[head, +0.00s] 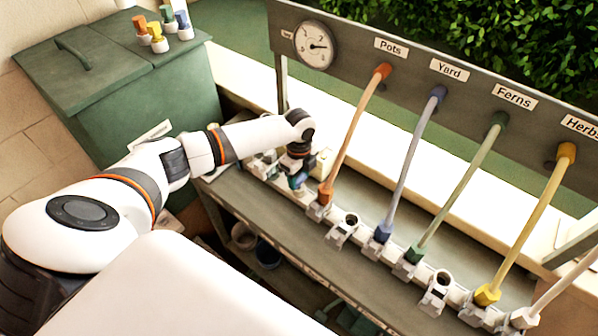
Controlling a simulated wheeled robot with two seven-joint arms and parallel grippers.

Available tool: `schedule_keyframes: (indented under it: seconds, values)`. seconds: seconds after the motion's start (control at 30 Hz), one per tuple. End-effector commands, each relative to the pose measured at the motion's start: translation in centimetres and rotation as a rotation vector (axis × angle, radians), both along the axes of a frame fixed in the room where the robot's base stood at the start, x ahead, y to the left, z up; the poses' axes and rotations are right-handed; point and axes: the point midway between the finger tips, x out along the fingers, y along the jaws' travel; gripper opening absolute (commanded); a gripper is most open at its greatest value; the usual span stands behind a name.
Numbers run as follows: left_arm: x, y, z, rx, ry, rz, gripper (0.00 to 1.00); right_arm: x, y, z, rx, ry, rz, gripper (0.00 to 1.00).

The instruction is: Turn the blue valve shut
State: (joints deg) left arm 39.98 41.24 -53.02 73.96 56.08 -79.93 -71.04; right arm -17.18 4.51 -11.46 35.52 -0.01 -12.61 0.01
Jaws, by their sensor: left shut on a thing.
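My left arm reaches in from the left, and its gripper (298,166) points down at the left end of the row of white fittings. It is shut on a small blue part, which I take to be the blue valve (298,183). The gripper hides most of that part, so I cannot tell how far its handle is turned. A blue hose (412,165) runs from the Yard label (449,69) down to a blue connector in the row, apart from the gripper. My right gripper is not in view.
Orange (354,135), green (461,185) and yellow (527,225) hoses slope down close to the gripper's right and beyond. A round gauge (316,45) is on the back panel. A green bin (150,85) with several coloured fittings on its lid stands behind my arm.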

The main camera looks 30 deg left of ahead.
Motion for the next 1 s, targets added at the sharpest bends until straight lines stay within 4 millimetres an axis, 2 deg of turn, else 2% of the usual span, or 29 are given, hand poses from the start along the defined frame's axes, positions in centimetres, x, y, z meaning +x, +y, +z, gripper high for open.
schedule_keyframes:
  seconds: [0.47,0.5,0.6,0.87,1.0]
  values:
    - [0.16,-0.06,0.18,-0.002,-0.005,-0.015,0.28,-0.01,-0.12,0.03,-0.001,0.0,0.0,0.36]
    - [0.16,-0.06,0.18,-0.002,-0.005,-0.015,0.57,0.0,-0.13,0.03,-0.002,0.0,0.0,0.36]
    - [0.13,-0.05,0.14,-0.001,-0.004,-0.014,0.73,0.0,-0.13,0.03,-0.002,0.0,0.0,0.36]
    - [0.05,-0.03,0.08,-0.001,-0.002,-0.012,0.73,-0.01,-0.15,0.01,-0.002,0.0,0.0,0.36]
    - [0.11,-0.01,0.89,-0.001,-0.003,-0.012,0.73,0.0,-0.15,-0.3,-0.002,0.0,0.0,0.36]
